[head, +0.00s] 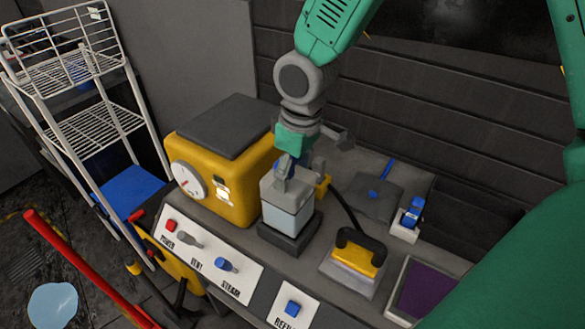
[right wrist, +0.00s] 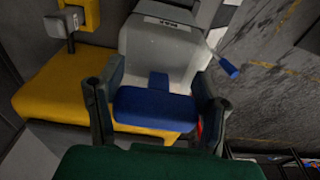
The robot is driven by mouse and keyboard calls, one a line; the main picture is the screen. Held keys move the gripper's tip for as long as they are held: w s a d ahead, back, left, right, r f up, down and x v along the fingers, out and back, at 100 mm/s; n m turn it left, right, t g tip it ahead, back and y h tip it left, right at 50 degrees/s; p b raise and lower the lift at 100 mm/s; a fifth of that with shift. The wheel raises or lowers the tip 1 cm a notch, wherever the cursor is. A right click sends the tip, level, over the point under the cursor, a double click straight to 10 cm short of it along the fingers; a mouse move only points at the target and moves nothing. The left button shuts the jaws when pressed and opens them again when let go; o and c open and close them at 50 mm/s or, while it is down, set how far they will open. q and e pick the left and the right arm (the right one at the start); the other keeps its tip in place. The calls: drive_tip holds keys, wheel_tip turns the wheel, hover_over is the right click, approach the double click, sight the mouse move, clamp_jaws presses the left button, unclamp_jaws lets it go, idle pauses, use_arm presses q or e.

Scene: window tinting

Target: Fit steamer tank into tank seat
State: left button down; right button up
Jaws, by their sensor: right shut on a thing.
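The steamer tank (head: 288,218) is a pale translucent box with a grey top, upright at the middle of the bench. The tank seat (head: 290,243) is the dark square base directly under it. The tank's lower end meets the seat's rim, but I cannot tell whether it is fully down inside. My right gripper (head: 290,165) is above the tank, shut on its blue handle. In the right wrist view, the blue handle (right wrist: 155,108) lies between the fingers, with the tank's pale body (right wrist: 160,50) beyond. My left gripper is not in view.
The yellow steamer body (head: 235,185) stands left of the tank. A panel (head: 205,255) with power, vent and steam controls lies in front. A yellow-and-black handled tool (head: 358,260) and a purple-topped tray (head: 425,290) sit to the right. A wire rack (head: 80,100) stands far left.

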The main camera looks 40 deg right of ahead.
sight(288, 213)
drive_tip(key=shift+r+p, duration=0.3)
drive_tip(key=shift+p, duration=0.3)
drive_tip(key=shift+d+p, duration=0.1)
drive_tip(key=shift+p, duration=0.3)
idle(1.1)
drive_tip(key=shift+f+b, duration=1.45)
drive_tip(key=shift+f, duration=1.15)
drive_tip(key=o, duration=1.8)
drive_tip(key=shift+r, duration=0.15)
